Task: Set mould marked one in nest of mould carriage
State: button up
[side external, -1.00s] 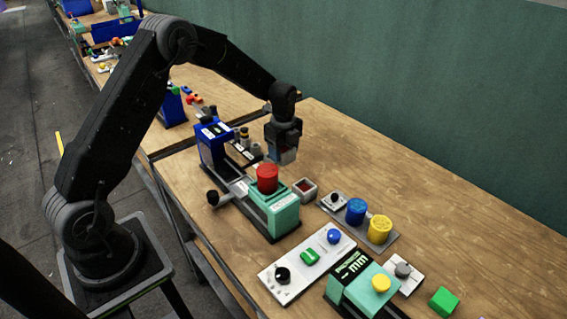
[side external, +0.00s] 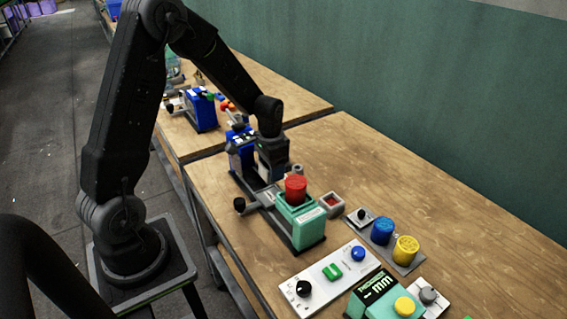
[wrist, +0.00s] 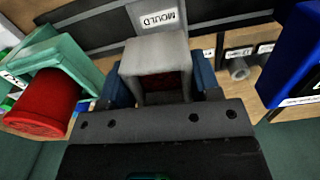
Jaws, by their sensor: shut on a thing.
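My gripper (side external: 271,176) is low over the press rail, between the blue end block and the red cylinder. In the wrist view my gripper (wrist: 158,88) is shut on a grey mould (wrist: 153,53), a block with a dark red hollow, between its blue fingers. No number on this mould can be read. The nest is hidden by the held mould, and I cannot tell whether the mould touches anything below.
The red cylinder (side external: 296,188) stands on the green press block (side external: 309,227). The blue end block (side external: 241,160) is close on the other side. Another grey mould with a red hollow (side external: 332,204) sits beside the press. Bare tabletop (side external: 430,190) lies to the right.

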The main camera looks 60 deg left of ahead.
jog(key=shift+s+n, duration=0.3)
jog(key=shift+n, duration=0.1)
send_over(271, 197)
jog(key=shift+a+f, duration=0.1)
jog(key=shift+f, duration=2.85)
jog(key=shift+f, duration=0.7)
jog(key=o, duration=1.2)
notch_tip(271, 197, up, 14)
jog(key=shift+f, duration=0.15)
jog(key=s+d+r+t, duration=0.2)
jog(key=s+d+r, duration=0.2)
jog(key=s+d, duration=0.1)
jog(key=s+d+r+t, duration=0.1)
jog(key=s+d+r, duration=0.4)
jog(key=s, duration=0.1)
jog(key=s+d+r+t, duration=0.2)
jog(key=s+d+r, duration=0.3)
jog(key=shift+s+r+t, duration=0.25)
jog(key=shift+s+t, duration=0.05)
jog(key=shift+s, duration=0.05)
